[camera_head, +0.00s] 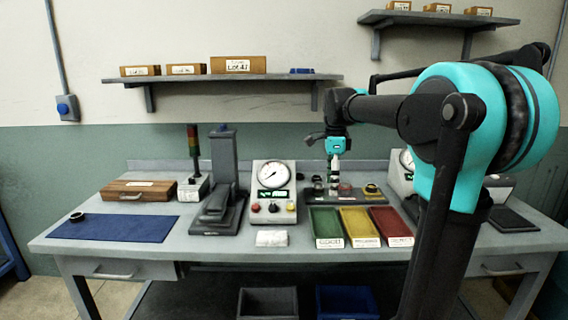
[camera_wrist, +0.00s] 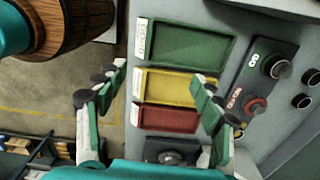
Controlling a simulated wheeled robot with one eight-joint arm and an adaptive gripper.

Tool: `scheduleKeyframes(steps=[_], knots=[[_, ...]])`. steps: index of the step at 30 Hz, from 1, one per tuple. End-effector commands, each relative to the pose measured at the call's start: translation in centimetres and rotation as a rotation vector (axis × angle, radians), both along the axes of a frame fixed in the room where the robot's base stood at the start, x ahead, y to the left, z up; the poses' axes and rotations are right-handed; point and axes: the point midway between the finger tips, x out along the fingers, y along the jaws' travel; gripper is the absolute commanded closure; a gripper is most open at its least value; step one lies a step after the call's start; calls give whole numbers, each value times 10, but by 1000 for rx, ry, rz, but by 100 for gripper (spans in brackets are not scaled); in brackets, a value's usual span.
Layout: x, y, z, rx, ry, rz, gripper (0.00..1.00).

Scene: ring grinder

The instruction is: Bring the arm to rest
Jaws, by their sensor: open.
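My gripper (camera_head: 334,178) hangs from my bent arm, pointing down over the back middle of the workbench (camera_head: 120,222) in the head view. In the wrist view my gripper (camera_wrist: 158,84) has its two fingers spread wide apart, with nothing held between them. Green (camera_wrist: 185,44), yellow (camera_wrist: 165,85) and red (camera_wrist: 165,119) trays show beneath and between the fingers. In the head view the fingers overlap the small parts behind the trays, so their height above these is hard to tell.
A dial gauge unit (camera_head: 272,174) and a grey press stand (camera_head: 222,170) stand left of the trays. A wooden case (camera_head: 138,190) and blue mat (camera_head: 115,228) lie further left. A wall shelf (camera_head: 200,79) holds boxes; another (camera_head: 440,20) is above my arm.

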Motion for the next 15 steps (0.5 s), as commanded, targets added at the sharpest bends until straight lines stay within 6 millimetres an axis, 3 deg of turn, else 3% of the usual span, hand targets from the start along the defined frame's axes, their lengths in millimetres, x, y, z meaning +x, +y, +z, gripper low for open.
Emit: scheduleKeyframes(steps=[8,15], knots=[[-10,-4,-20,1,-25,113,32],[-27,-10,-49,-4,-64,278,32]])
